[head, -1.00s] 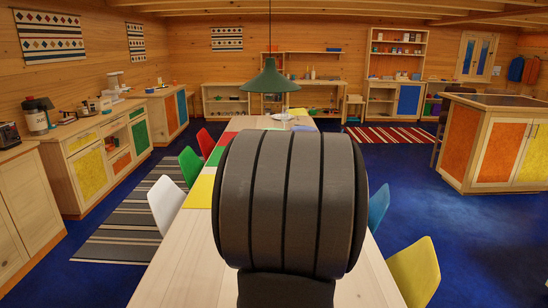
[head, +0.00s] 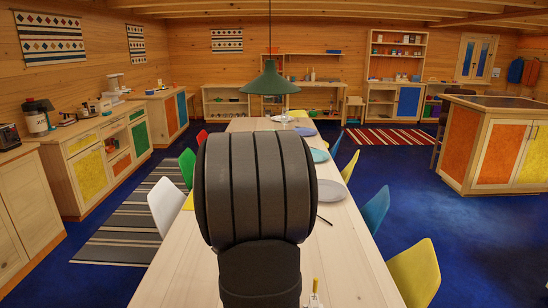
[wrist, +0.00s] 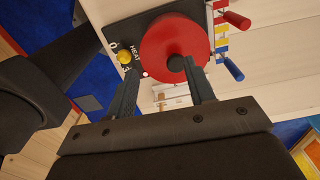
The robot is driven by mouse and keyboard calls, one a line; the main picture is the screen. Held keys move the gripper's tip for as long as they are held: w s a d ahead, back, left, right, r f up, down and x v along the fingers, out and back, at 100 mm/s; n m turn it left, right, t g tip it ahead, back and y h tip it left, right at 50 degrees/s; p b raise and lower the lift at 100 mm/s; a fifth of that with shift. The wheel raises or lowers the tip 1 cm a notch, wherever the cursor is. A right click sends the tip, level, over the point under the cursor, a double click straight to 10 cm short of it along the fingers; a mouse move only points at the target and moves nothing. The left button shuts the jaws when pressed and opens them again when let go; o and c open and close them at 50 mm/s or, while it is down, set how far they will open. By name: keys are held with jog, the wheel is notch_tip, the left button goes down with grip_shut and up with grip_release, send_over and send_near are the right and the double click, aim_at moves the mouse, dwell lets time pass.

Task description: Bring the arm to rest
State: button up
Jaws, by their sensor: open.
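My gripper (wrist: 160,66) shows in the wrist view with its two dark fingers apart and nothing held between them. A red round piece (wrist: 165,35) with a dark knob (wrist: 175,63) appears beyond the fingertips; I cannot tell how far off it is. It sits over a black base (wrist: 112,28) marked HEAT, with a yellow knob (wrist: 124,56). In the head view my thick dark arm stands over the middle of the table and hides my gripper.
The long wooden table (head: 345,250) holds plates, including a grey one (head: 328,191), along its right side. Chairs, such as a white one (head: 168,205) and a yellow one (head: 415,270), line both sides. A green lamp (head: 269,80) hangs above. Red (wrist: 237,20) and blue (wrist: 233,68) handles lie beside the base.

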jog(key=s+a+f, duration=0.1)
jog(key=a+f, duration=0.1)
jog(key=a, duration=0.5)
jog(key=s+a+f, duration=0.1)
jog(key=a+f, duration=0.2)
jog(key=a, duration=0.4)
jog(key=shift+w+d+f, duration=0.1)
jog(key=shift+w+f, duration=0.05)
jog(key=shift+f, duration=1.1)
jog(key=shift+w+d+f, duration=0.1)
jog(key=shift+f, duration=1.1)
jog(key=o, duration=1.1)
jog(key=shift+d+r, duration=0.25)
jog(key=shift+r, duration=0.1)
jog(key=s+d+r+n, duration=0.4)
jog(key=d+r+n, duration=0.4)
jog(key=n, duration=0.1)
jog(key=s+d+r+n, duration=0.4)
jog(key=d+r+n, duration=0.3)
jog(key=d+n, duration=0.2)
jog(key=shift+y, duration=0.3)
jog(key=f, duration=0.6)
jog(key=a+f, duration=0.1)
jog(key=f, duration=0.2)
jog(key=shift+w+f, duration=0.2)
jog(key=shift+f, duration=0.05)
